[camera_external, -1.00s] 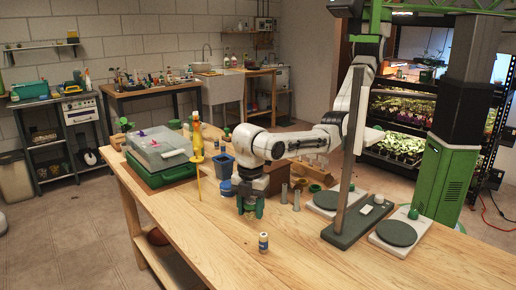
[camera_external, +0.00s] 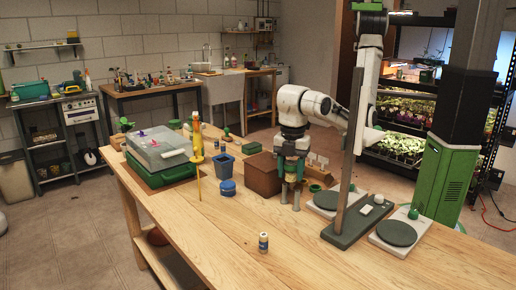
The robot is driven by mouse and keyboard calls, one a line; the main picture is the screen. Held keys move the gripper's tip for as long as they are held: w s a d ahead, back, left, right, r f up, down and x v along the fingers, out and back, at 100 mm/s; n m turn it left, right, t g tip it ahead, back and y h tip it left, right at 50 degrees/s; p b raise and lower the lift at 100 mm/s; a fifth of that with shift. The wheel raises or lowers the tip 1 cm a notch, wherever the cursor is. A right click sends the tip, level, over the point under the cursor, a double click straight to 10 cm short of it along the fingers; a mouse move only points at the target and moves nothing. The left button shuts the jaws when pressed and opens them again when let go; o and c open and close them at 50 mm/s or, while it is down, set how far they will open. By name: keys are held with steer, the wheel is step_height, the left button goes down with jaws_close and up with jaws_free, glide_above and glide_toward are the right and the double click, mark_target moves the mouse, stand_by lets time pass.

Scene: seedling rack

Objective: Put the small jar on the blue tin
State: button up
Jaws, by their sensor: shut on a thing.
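The blue tin (camera_external: 228,187) is round and low and stands upright on the wooden table, left of my gripper, with its top bare. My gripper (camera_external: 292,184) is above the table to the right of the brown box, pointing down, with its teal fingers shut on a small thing. That thing (camera_external: 291,178) shows only as a tan patch between the fingers and looks like the small jar; most of it is hidden. My gripper is well apart from the blue tin.
A blue square pot (camera_external: 224,167) stands just behind the tin, and a yellow tool (camera_external: 197,150) stands to its left. The brown box (camera_external: 263,176) lies between tin and gripper. The front table is otherwise clear.

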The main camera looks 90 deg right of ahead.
steer(key=shift+s+d+r, duration=0.25)
steer(key=shift+s, duration=0.1)
